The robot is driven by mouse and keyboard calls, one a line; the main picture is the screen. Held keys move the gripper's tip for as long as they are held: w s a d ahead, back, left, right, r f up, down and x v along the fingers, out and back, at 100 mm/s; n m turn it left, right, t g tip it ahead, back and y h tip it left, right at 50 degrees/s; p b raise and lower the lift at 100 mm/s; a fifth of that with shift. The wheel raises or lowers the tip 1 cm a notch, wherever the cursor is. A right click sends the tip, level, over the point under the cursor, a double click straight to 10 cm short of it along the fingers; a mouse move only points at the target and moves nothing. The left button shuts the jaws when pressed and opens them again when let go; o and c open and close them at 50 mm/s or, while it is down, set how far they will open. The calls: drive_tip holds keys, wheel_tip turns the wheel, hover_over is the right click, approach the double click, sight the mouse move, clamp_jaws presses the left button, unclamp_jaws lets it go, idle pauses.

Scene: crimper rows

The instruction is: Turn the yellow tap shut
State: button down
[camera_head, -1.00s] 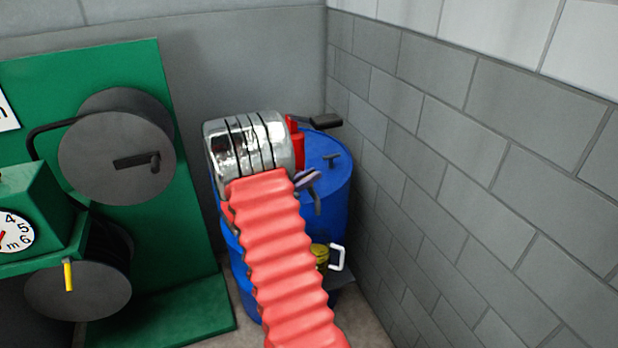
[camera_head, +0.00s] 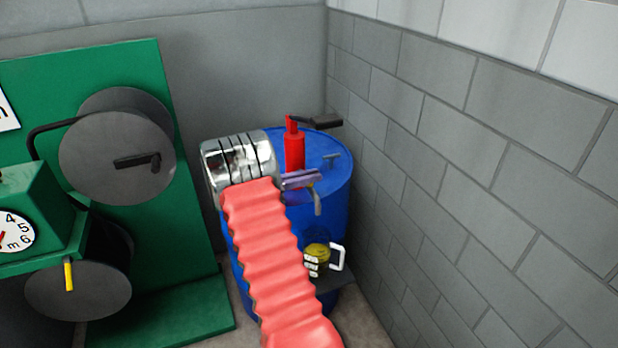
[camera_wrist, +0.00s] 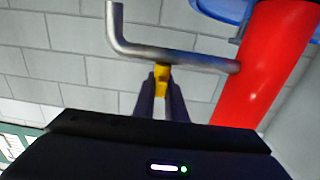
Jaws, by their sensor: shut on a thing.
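The yellow tap (camera_wrist: 162,77) sits on a grey bent spout (camera_wrist: 175,55) that comes out of a red pump (camera_wrist: 265,65). In the wrist view my gripper (camera_wrist: 162,88) is shut on the tap, one dark finger on each side. In the head view my gripper (camera_head: 310,179) is beside the red pump (camera_head: 294,150), at the spout (camera_head: 318,203), and its fingers hide most of the tap. A clear jug (camera_head: 318,258) with a white handle and yellow contents stands below the spout. My arm hides part of its left side.
The pump stands on a blue barrel (camera_head: 335,200). A dark lever (camera_head: 322,121) sticks out at the pump's top. A dark shelf (camera_head: 338,280) is under the jug. A block wall (camera_head: 470,190) closes the right side. A green frame with grey reels (camera_head: 117,158) stands left.

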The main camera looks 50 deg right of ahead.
drive_tip(key=shift+w+r, duration=0.15)
drive_tip(key=shift+w, duration=0.1)
drive_tip(key=c, duration=1.8)
unclamp_jaws()
drive_tip(key=shift+s, duration=0.15)
drive_tip(key=v, duration=1.4)
drive_tip(key=shift+s, duration=0.1)
